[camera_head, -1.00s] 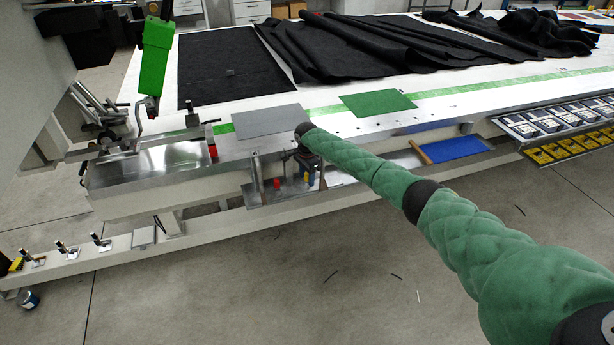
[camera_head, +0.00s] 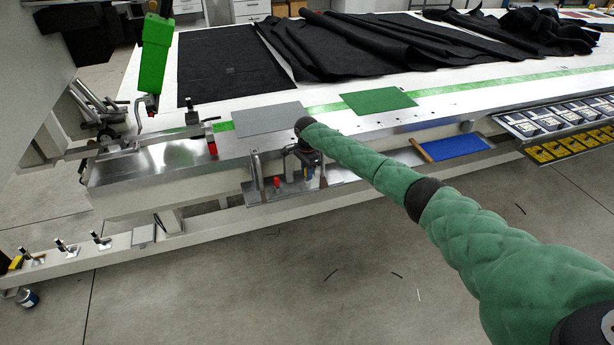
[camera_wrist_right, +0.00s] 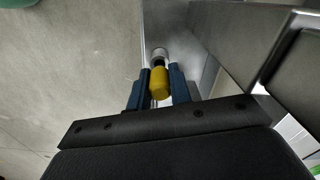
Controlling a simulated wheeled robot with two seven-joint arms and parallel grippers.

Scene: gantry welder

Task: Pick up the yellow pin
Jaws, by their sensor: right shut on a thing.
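The yellow pin (camera_wrist_right: 159,83) sits between the two blue fingers of my right gripper (camera_wrist_right: 159,88) in the right wrist view, and the fingers are shut on it. A round grey metal piece (camera_wrist_right: 159,55) shows just beyond the pin. In the head view my right gripper (camera_head: 308,172) is at the small metal shelf on the machine's front side, mostly hidden by my own wrist. The yellow pin cannot be made out in the head view. My left gripper is not in view.
A red pin (camera_head: 277,182) stands on the small metal shelf (camera_head: 290,191), left of my right gripper. An upright metal plate (camera_head: 256,170) rises at the shelf's left. The white table edge lies above the shelf. A blue pad (camera_head: 458,148) lies to the right.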

